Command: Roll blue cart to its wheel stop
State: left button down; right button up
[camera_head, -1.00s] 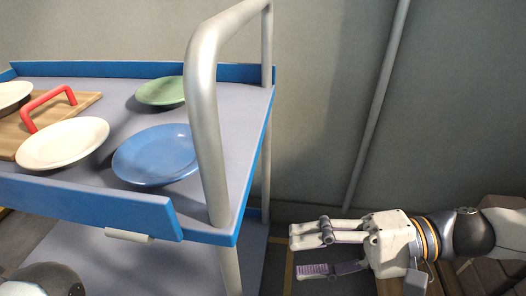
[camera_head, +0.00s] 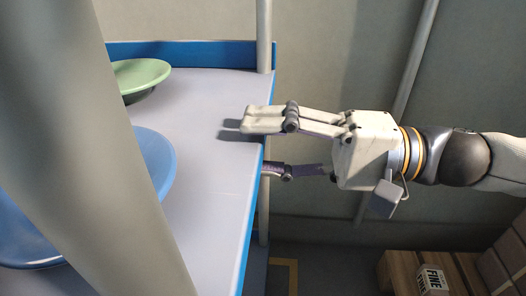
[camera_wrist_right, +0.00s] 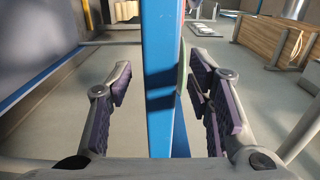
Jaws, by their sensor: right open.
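The blue cart (camera_head: 215,125) fills the left of the head view; its grey top has a blue edge. The cart's thick grey handle post (camera_head: 95,150) is close in front and hides part of the top. My right gripper (camera_head: 257,146) is open at the cart's right edge, with one finger above the top and the other lower beside the edge. In the right wrist view the blue edge (camera_wrist_right: 157,50) stands between the open fingers (camera_wrist_right: 160,90), with gaps on both sides. I cannot make out a wheel stop. My left gripper is out of view.
A green plate (camera_head: 142,73) and a blue plate (camera_head: 157,165) lie on the cart's top. A yellow floor line (camera_head: 292,272) runs beside the cart. A wall is behind.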

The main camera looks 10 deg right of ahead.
jog(key=shift+x, duration=0.85)
jog(key=shift+c, duration=0.6)
grip_shut()
jog(key=shift+f+b, duration=0.3)
jog(key=shift+f, duration=0.1)
